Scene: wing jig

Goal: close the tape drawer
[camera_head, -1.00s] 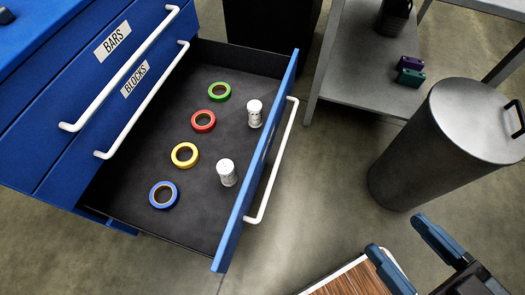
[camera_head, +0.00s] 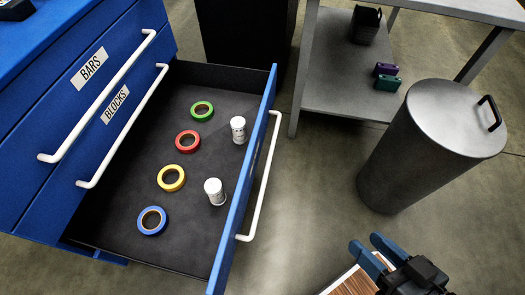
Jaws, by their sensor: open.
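The tape drawer (camera_head: 112,244) of the blue cabinet is pulled far out. Its blue front panel (camera_head: 245,180) carries a white bar handle (camera_head: 262,180) on the outer side. Inside lie a green tape roll (camera_head: 195,115), a red one (camera_head: 179,146), a yellow one (camera_head: 163,184) and a blue one (camera_head: 143,229). Two white canisters stand in it, one farther (camera_head: 238,130) and one nearer (camera_head: 214,191). My gripper (camera_head: 365,248) is open and empty at the lower right, apart from the drawer front and to the right of its handle.
Two shut drawers labelled BARS (camera_head: 90,68) and BLOCKS (camera_head: 115,105) sit above. A grey lidded bin (camera_head: 408,158) stands at the right. A grey shelf unit (camera_head: 335,92) stands at the back. A wood-topped surface (camera_head: 352,284) lies beneath my gripper. Floor is clear between handle and bin.

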